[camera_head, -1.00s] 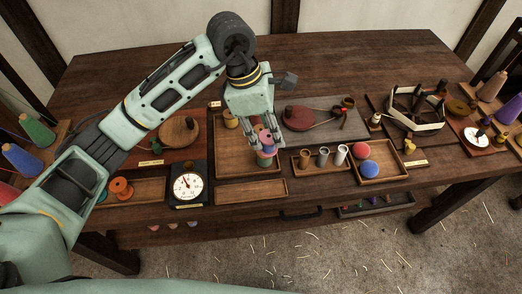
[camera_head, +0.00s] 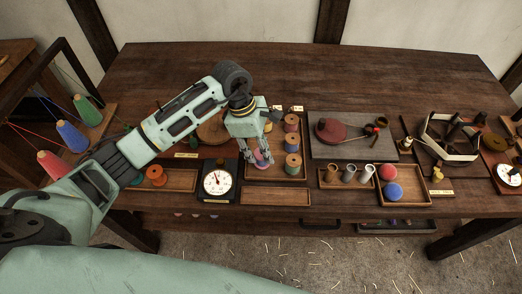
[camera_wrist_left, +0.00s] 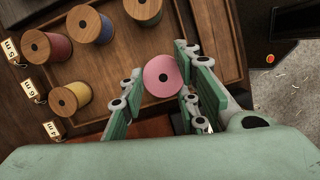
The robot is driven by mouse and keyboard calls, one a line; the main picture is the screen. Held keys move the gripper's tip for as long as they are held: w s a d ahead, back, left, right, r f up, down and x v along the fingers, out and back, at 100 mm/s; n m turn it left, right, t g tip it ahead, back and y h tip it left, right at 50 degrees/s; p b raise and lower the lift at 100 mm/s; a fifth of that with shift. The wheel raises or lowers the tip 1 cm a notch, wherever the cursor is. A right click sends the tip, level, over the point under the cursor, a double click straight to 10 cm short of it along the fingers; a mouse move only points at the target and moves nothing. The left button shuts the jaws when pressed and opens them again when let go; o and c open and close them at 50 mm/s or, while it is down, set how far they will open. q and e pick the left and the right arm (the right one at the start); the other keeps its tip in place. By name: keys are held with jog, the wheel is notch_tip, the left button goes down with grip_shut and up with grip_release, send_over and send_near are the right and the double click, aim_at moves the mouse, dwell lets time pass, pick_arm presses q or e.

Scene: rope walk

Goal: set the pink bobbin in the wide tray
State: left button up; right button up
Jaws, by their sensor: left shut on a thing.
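My left gripper (camera_head: 259,160) is shut on the pink bobbin (camera_head: 263,156), which shows end-on between the fingers in the left wrist view (camera_wrist_left: 163,76). The gripper is over the left front part of a large wooden tray (camera_head: 273,178). That tray holds a red bobbin (camera_head: 291,123), a blue bobbin (camera_head: 292,142) and a green bobbin (camera_head: 293,160) along its right side, and a yellow bobbin (camera_head: 268,126) at the back. I cannot tell whether the pink bobbin touches the tray floor. My right gripper is not in view.
A dial scale (camera_head: 217,182) stands just left of the tray. A long, empty, shallow tray (camera_head: 275,196) lies in front. To the right are metal and wooden cups (camera_head: 348,173) and a tray with red and blue balls (camera_head: 416,196). A tray with orange spools (camera_head: 181,181) lies left.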

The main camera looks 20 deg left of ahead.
pick_arm(q)
notch_tip(320, 180, down, 2)
jog(key=shift+f+p, duration=0.1)
jog(key=shift+p, duration=0.2)
jog(key=shift+f, duration=0.1)
jog(key=shift+f+b, duration=0.15)
jog(key=shift+b, duration=0.15)
jog(key=o, duration=1.1)
